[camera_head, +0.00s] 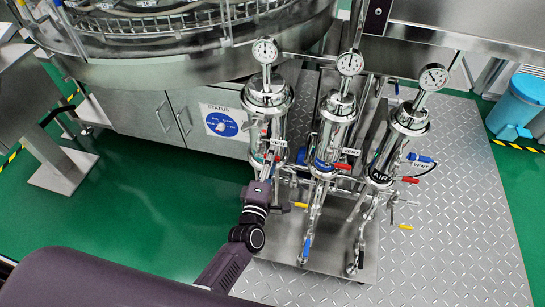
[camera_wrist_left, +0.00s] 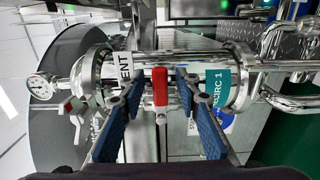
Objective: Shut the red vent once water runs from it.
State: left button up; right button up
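In the head view my left gripper (camera_head: 266,168) is at the leftmost steel housing (camera_head: 268,100), and the handle there is small and partly covered. I cannot make out any running water. My right gripper is not in view.
Two similar housings stand to the right, the middle one (camera_head: 338,118) and the AIR one (camera_head: 408,122), with red handles (camera_head: 342,166). Gauges (camera_head: 264,51) top them. A round washer (camera_head: 190,65) is behind. A blue bin (camera_head: 517,103) stands far right.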

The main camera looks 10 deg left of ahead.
pick_arm(q)
jog(key=s, duration=1.2)
jog(key=shift+a, duration=0.2)
